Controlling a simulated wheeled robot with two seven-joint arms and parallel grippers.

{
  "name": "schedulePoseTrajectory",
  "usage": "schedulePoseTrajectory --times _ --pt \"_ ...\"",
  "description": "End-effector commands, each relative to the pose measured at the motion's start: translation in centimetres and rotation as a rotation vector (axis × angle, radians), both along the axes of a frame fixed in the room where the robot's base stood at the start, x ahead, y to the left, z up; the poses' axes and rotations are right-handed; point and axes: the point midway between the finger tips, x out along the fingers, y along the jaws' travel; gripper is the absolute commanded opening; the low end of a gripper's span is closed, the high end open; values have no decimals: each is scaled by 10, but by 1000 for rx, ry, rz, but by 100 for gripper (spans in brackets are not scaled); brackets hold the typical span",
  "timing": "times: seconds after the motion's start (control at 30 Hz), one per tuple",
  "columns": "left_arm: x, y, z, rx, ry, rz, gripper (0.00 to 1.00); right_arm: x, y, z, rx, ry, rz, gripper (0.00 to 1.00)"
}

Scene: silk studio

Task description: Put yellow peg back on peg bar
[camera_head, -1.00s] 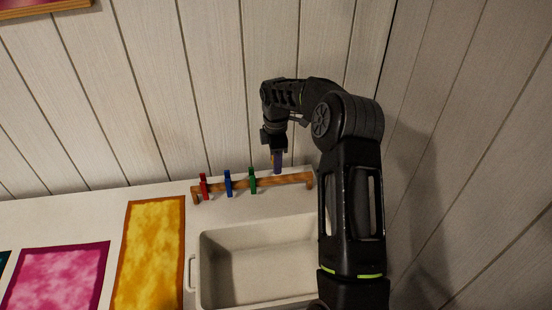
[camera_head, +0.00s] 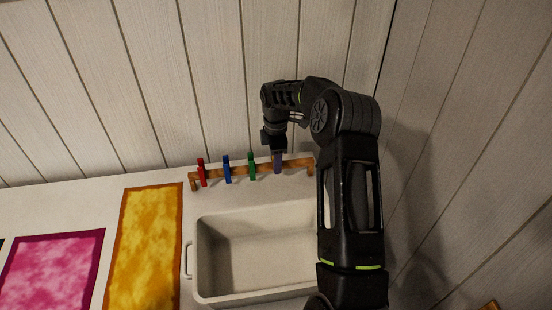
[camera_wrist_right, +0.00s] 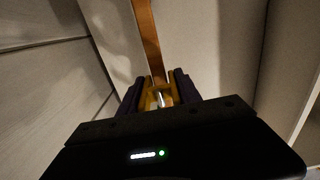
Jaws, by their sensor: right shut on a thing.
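The wooden peg bar (camera_head: 215,177) stands on the counter against the back wall; it also shows in the right wrist view (camera_wrist_right: 146,38). A red peg (camera_head: 202,172), a blue peg (camera_head: 227,168) and a green peg (camera_head: 252,166) sit on it in a row. My right gripper (camera_head: 278,163) points down at the bar, to the right of the green peg. In the right wrist view it is shut on the yellow peg (camera_wrist_right: 147,94), which is between the dark fingers at the bar. The fingers hide most of the peg, so I cannot tell whether it is fully seated. My left gripper is not in view.
A pale basin (camera_head: 255,250) with a side handle lies in front of the bar. A yellow cloth (camera_head: 148,250) and a pink cloth (camera_head: 55,270) lie to its left. The plank wall (camera_head: 150,80) is close behind the bar. Counter space is bare left of the bar.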

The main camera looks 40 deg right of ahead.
Motion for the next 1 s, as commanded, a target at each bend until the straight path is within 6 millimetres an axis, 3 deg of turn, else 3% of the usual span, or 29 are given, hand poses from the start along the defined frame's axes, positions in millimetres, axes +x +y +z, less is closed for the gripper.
schedulePoseTrajectory --times 0.3,1.0 --pt "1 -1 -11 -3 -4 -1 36 0 0 -18 0 1 0 2" --pt "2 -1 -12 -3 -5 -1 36 0 0 -20 0 1 0 2"
